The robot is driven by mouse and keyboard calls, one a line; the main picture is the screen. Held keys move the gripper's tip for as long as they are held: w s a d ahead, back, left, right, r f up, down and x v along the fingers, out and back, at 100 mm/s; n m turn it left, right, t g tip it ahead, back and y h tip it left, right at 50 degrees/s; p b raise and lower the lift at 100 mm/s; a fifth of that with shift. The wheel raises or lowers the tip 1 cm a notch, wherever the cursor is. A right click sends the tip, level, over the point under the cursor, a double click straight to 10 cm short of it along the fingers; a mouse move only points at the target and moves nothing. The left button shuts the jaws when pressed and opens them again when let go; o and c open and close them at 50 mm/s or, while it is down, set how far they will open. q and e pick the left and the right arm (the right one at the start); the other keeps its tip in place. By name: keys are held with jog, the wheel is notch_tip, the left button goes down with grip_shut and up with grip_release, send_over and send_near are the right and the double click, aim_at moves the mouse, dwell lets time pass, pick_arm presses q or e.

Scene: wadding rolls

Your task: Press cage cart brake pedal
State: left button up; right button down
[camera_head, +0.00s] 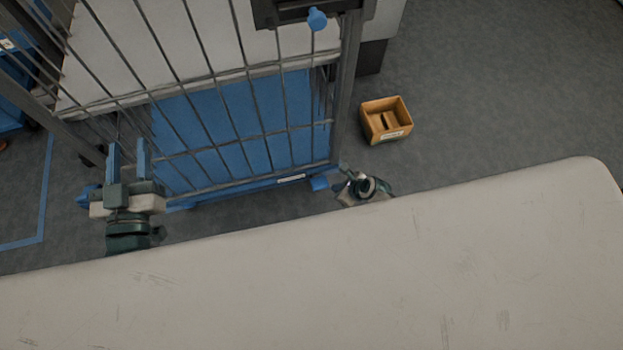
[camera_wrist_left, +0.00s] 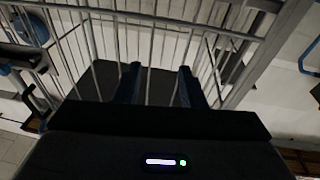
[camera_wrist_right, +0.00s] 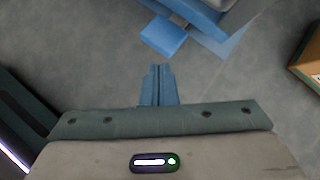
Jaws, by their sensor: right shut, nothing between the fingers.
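The cage cart (camera_head: 225,125) has grey wire sides and a blue base. A blue pedal (camera_head: 321,183) sticks out at its near right corner. In the right wrist view the pedal (camera_wrist_right: 165,36) lies just beyond the fingertips of my right gripper (camera_wrist_right: 158,67), with a visible gap in the picture. My right gripper (camera_head: 344,173) is shut and empty, low beside that corner; most of its arm is hidden. My left gripper (camera_head: 128,147) is open and empty, in front of the cart's left side. In the left wrist view its fingers (camera_wrist_left: 159,70) are apart before the wire bars.
A small wooden box (camera_head: 386,121) with a label stands on the grey floor right of the cart. Blue tape (camera_head: 44,195) marks the floor at the left. The floor (camera_head: 500,90) right of the box is clear.

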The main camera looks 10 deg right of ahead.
pick_arm(q)
jog(key=shift+s+r, duration=0.15)
jog(key=shift+r, duration=0.6)
pick_arm(e)
jog(key=shift+w+a+r+m, duration=0.1)
jog(key=shift+w+a+m, duration=0.2)
jog(key=shift+w, duration=0.2)
pick_arm(q)
jog(key=shift+t, duration=0.3)
pick_arm(e)
jog(key=shift+d, duration=0.1)
